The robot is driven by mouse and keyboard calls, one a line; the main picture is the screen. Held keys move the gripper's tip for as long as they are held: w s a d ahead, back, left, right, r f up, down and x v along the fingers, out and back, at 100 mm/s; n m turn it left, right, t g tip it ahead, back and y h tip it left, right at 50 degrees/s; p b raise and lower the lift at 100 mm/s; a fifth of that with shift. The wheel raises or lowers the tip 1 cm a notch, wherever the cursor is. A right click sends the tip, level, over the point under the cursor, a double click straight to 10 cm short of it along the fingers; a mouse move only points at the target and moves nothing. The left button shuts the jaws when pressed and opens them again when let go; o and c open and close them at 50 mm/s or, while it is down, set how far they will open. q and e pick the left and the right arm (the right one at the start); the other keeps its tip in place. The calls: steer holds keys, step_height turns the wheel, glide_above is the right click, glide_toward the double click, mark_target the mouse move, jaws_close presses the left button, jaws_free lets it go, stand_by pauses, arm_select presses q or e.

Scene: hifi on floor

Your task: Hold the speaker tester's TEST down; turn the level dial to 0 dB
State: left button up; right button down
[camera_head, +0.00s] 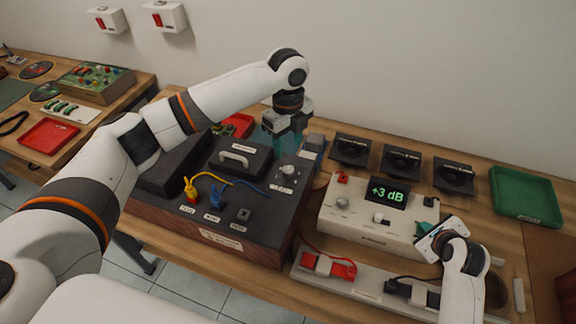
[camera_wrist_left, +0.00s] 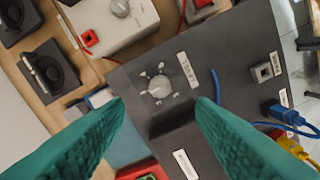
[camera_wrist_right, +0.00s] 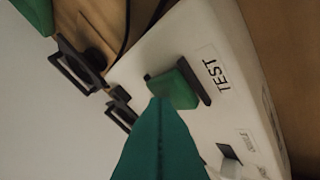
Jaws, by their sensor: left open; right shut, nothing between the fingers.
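A grey handled block (camera_head: 240,160) and yellow and blue plugs with cables stand on the dark box. Several black speakers (camera_head: 400,161) line the back. A green tray (camera_head: 526,195) is at the right. A power strip (camera_head: 365,285) lies in front of the tester.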

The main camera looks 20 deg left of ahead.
mark_target(288, 169)
arm_select(q)
step_height(288, 169, down, 9)
steer(key=shift+f, duration=0.15)
steer(key=shift+c, duration=0.2)
steer(key=c, duration=0.9)
steer(key=shift+c, duration=0.2)
